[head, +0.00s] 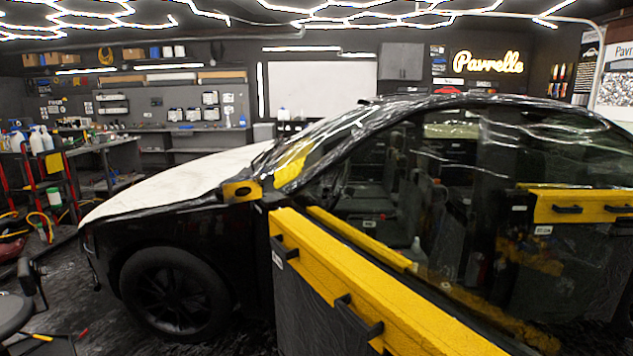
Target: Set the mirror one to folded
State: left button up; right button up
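A black car (190,219) with a pale covered hood stands across the view, its front to the left. A small yellow and black piece (241,191) sits at the base of the windshield pillar, above the front wheel arch. It looks like the side mirror, but I cannot tell for sure, nor whether it is folded or out. No label marks it as mirror one. Neither of my grippers is in view.
A dark panel (318,313) with a yellow top (380,290) and black handles stands close in front, across the car's side. A stool (14,312) is at the lower left. A red cart (40,165) with bottles stands at the left. Dark floor shows at the lower left.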

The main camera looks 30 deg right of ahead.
aim_at(237, 189)
jog(key=z, duration=0.05)
jog(key=i, duration=1.15)
jog(key=z, duration=0.6)
